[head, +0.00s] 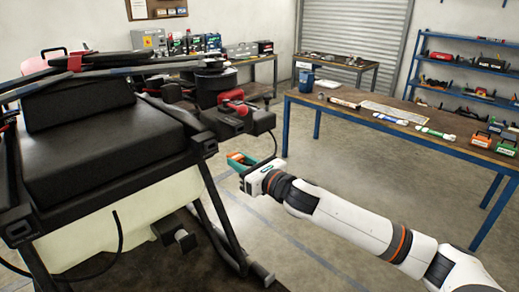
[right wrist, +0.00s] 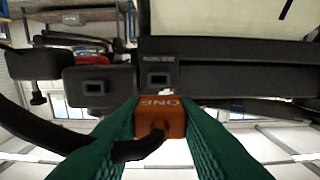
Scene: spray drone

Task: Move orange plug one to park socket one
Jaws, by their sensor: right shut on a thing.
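The orange plug (right wrist: 172,117), lettered "ONE", sits between the green fingers of my right gripper (right wrist: 160,128). A black cable (right wrist: 140,148) runs from its back. In the head view my right gripper (head: 238,162) holds the orange plug (head: 236,157) beside the drone's dark frame. In the right wrist view a dark socket (right wrist: 158,79) with small, unreadable lettering lies just beyond the plug's pale tip. I cannot tell whether they touch. Another socket (right wrist: 95,87) is in a separate dark block to its left. My left gripper is not in view.
The large spray drone (head: 95,145), with a black body and pale tank (head: 130,215), fills the left. A workbench (head: 400,125) with tools stands at the back right, and a blue shelf (head: 465,75) behind it. The floor between is clear.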

